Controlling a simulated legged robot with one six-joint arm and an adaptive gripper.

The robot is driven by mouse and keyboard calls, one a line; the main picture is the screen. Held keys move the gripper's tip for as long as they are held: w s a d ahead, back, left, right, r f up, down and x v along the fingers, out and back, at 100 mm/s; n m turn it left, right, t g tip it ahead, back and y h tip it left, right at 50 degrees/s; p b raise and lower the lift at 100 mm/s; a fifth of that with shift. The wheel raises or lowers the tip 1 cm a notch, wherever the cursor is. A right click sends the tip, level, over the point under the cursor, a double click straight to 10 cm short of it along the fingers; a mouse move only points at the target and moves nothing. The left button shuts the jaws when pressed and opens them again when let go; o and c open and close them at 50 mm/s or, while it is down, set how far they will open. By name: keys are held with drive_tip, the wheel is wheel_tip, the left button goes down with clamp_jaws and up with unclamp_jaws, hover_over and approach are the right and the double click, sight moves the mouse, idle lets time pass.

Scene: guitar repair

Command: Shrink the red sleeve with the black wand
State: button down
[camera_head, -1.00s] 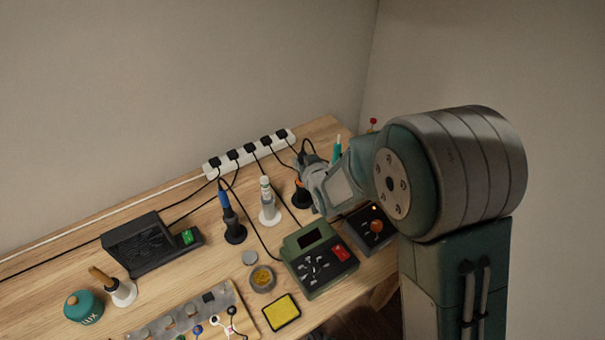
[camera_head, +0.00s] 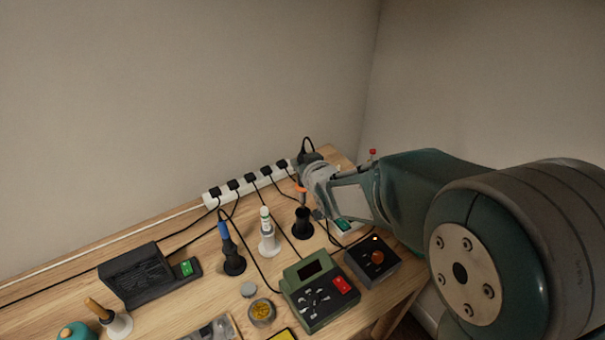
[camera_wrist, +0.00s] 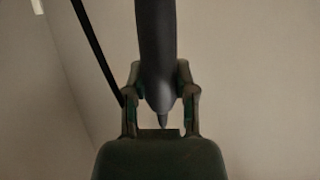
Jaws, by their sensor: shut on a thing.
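My gripper (camera_wrist: 160,95) is shut on the black wand (camera_wrist: 156,45). In the wrist view the wand runs down between the fingers, its narrow pointed tip just past them. In the head view my gripper (camera_head: 310,178) is raised at the back right of the bench, and the dark wand end (camera_head: 308,157) shows above it with a cable looping up. A small red thing (camera_head: 372,153) shows behind my arm; it is too small to tell whether it is the red sleeve. My arm hides much of that corner.
An orange-topped tool stands in a black holder (camera_head: 303,224) just below my gripper. A black box with an orange knob (camera_head: 376,258), a green station (camera_head: 318,292) and a blue-handled tool (camera_head: 228,250) stand nearby. A white power strip (camera_head: 240,186) lies along the wall.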

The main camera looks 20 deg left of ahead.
drive_tip(key=c, duration=1)
unclamp_jaws()
drive_tip(key=shift+r, duration=0.1)
clamp_jaws()
drive_tip(key=shift+r, duration=0.45)
